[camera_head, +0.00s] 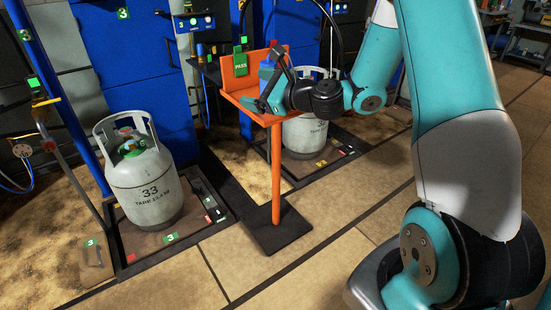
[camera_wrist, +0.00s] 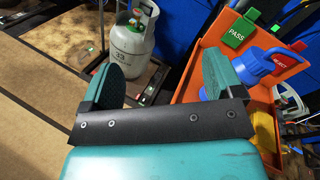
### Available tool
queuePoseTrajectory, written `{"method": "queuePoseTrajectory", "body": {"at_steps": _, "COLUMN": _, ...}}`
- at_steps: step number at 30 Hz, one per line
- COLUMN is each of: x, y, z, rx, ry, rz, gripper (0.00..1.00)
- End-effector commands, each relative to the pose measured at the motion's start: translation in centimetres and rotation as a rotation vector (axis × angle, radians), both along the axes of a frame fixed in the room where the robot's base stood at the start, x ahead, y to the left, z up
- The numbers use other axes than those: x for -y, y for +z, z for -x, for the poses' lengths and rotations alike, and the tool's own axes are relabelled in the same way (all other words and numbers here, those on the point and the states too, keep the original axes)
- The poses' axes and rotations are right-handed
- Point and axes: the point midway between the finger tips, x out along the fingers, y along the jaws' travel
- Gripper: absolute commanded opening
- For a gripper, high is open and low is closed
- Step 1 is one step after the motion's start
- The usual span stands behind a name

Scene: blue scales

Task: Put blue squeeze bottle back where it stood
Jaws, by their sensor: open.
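The blue squeeze bottle (camera_wrist: 258,68) is in the orange tray (camera_wrist: 206,68) on the stand, to the right of my gripper's right finger in the wrist view. Its lower part is partly hidden by that finger. In the head view the bottle (camera_head: 267,70) shows as a blue shape behind my gripper, mostly covered. My gripper (camera_wrist: 168,65) is open, with its teal finger pads wide apart and nothing between them. In the head view my gripper (camera_head: 263,104) is at the tray's front edge. The bottle is beside the fingers, not between them; I cannot tell whether they touch.
A green PASS tag (camera_head: 240,63) stands on the tray's back wall, and a red REJECT tag (camera_wrist: 279,59) is right of it. A grey gas tank (camera_head: 146,180) stands left on a platform; another tank (camera_head: 303,135) is behind the stand. The floor in front is clear.

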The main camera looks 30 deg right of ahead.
Motion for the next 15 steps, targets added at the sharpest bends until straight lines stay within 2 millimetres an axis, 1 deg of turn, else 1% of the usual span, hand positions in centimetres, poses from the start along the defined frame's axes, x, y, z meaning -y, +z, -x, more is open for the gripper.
{"method": "queuePoseTrajectory", "body": {"at_steps": 1, "x": -5.4, "y": 1.7, "z": 1.6, "rx": 0.045, "ry": 0.182, "rz": 0.205, "gripper": 0.86}}
{"method": "queuePoseTrajectory", "body": {"at_steps": 2, "x": -8.3, "y": 2.1, "z": 3.0, "rx": 0.076, "ry": 0.296, "rz": 0.338, "gripper": 0.86}}
{"method": "queuePoseTrajectory", "body": {"at_steps": 3, "x": -11.6, "y": 2.5, "z": 5.2, "rx": 0.124, "ry": 0.447, "rz": 0.513, "gripper": 0.86}}
{"method": "queuePoseTrajectory", "body": {"at_steps": 5, "x": -15.6, "y": 2.7, "z": 9.0, "rx": 0.210, "ry": 0.671, "rz": 0.759, "gripper": 0.86}}
{"method": "queuePoseTrajectory", "body": {"at_steps": 6, "x": -17.5, "y": 2.7, "z": 11.8, "rx": 0.274, "ry": 0.818, "rz": 0.911, "gripper": 0.86}}
{"method": "queuePoseTrajectory", "body": {"at_steps": 8, "x": -19.5, "y": 2.6, "z": 16.1, "rx": 0.381, "ry": 1.034, "rz": 1.122, "gripper": 0.86}}
{"method": "queuePoseTrajectory", "body": {"at_steps": 9, "x": -20.1, "y": 2.4, "z": 18.9, "rx": 0.453, "ry": 1.170, "rz": 1.244, "gripper": 0.86}}
{"method": "queuePoseTrajectory", "body": {"at_steps": 10, "x": -20.4, "y": 2.4, "z": 20.8, "rx": 0.506, "ry": 1.266, "rz": 1.325, "gripper": 0.86}}
{"method": "queuePoseTrajectory", "body": {"at_steps": 11, "x": -20.4, "y": 2.3, "z": 22.6, "rx": 0.556, "ry": 1.356, "rz": 1.398, "gripper": 0.86}}
{"method": "queuePoseTrajectory", "body": {"at_steps": 12, "x": -20.2, "y": 2.2, "z": 24.8, "rx": 0.619, "ry": 1.468, "rz": 1.478, "gripper": 0.86}}
{"method": "queuePoseTrajectory", "body": {"at_steps": 15, "x": -19.2, "y": 2.1, "z": 28.9, "rx": 0.745, "ry": 1.689, "rz": 1.616, "gripper": 0.86}}
